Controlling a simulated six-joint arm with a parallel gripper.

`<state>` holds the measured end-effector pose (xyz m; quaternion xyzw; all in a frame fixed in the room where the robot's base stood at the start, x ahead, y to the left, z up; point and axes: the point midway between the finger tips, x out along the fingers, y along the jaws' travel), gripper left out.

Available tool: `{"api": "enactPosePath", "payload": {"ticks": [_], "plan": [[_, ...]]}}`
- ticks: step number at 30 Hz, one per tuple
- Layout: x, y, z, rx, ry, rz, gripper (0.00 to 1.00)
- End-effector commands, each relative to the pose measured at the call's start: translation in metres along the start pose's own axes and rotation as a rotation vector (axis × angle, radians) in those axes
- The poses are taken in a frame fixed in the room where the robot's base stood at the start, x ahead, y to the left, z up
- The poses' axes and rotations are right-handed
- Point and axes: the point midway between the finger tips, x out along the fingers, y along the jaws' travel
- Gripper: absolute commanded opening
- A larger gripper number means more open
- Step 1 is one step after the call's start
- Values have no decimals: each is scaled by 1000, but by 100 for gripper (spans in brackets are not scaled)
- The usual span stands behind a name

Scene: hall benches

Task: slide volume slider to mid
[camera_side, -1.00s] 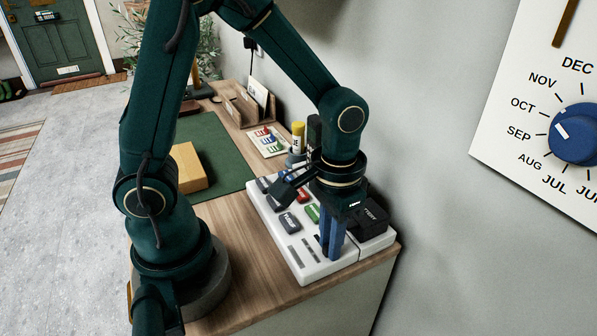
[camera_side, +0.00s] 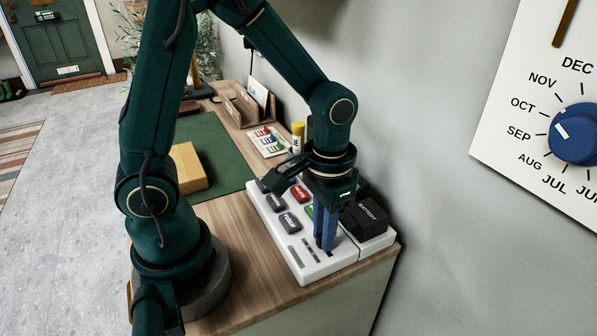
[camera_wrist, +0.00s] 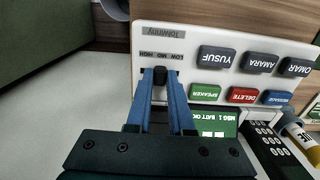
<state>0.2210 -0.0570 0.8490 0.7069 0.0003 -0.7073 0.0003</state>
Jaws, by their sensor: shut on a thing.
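The white answering machine (camera_side: 342,263) lies near the bench end; its panel also shows in the wrist view (camera_wrist: 235,35). My gripper (camera_side: 325,246) points down at the panel. In the wrist view its blue fingers (camera_wrist: 160,76) are shut on the small dark volume slider knob (camera_wrist: 160,72). The small LOW, MID, HIGH labels (camera_wrist: 162,55) are in a row just above the knob, and the knob is about level with MID, the middle one. The fingers hide most of the slot. In the side view the knob is hidden.
Dark name buttons (camera_wrist: 216,57), a green SPEAKER button (camera_wrist: 205,92), a red DELETE button (camera_wrist: 242,95) and a blue button (camera_wrist: 278,97) stand beside the slider. A black battery block (camera_side: 364,218) is right of my gripper. A yellow box (camera_side: 189,167) lies on the green mat (camera_side: 215,140).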

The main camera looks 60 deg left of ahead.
Motion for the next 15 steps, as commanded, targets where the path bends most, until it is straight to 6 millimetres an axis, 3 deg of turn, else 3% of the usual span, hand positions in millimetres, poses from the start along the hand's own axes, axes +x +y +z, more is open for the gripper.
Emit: {"api": "enactPosePath", "payload": {"ticks": [3,4,6,15], "plan": [[-1,0,-1,0,3,1,0],[-1,0,-1,0,3,1,31],[-1,0,-1,0,3,1,50],[-1,0,0,1,2,0,50]]}}
